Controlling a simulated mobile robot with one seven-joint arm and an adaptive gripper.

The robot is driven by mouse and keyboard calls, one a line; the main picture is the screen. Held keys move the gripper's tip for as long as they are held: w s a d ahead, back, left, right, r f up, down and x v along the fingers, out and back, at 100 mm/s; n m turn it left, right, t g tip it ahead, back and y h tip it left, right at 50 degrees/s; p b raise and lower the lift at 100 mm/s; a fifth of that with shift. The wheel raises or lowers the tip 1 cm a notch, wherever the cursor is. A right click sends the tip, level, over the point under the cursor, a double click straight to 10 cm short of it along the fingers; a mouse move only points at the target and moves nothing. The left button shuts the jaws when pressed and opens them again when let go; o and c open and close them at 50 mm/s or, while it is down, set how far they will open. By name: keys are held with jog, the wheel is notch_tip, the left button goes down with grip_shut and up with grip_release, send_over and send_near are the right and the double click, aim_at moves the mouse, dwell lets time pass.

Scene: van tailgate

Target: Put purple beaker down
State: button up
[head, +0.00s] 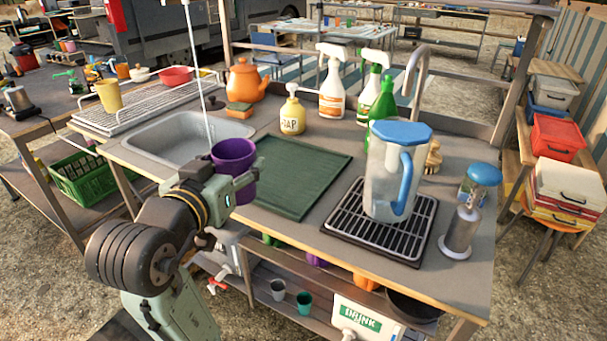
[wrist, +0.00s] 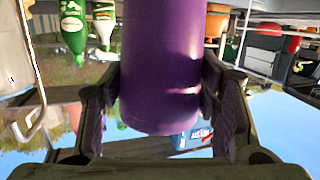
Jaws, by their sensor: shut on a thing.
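The purple beaker (head: 233,158) is held upright between the fingers of my gripper (head: 232,188) in the head view. It shows in front of the left part of the dark green mat (head: 298,178), near the counter's front edge and right of the sink. Whether it touches the counter cannot be told. In the wrist view, the purple beaker (wrist: 160,70) fills the middle, with the fingers of my gripper (wrist: 168,115) closed on both its sides. The wrist picture looks upside down.
The sink (head: 170,142) lies left of the mat. A yellow soap bottle (head: 292,112), spray bottles (head: 333,90) and an orange teapot (head: 245,80) stand behind. A blue-lidded pitcher (head: 390,175) stands on a black grate (head: 350,220) to the right. Most of the mat is bare.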

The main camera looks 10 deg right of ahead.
jog(key=shift+d, duration=0.15)
jog(key=p+x, duration=0.1)
jog(key=x, duration=0.4)
jog(key=f+p+x, duration=0.1)
jog(key=p+x, duration=0.1)
jog(key=x, duration=0.3)
jog(key=d+p+x, duration=0.1)
jog(key=p+x, duration=0.1)
jog(key=x, duration=0.4)
jog(key=shift+s+f, duration=0.25)
jog(key=shift+f, duration=0.35)
jog(key=shift+f, duration=0.15)
jog(key=o, duration=1.1)
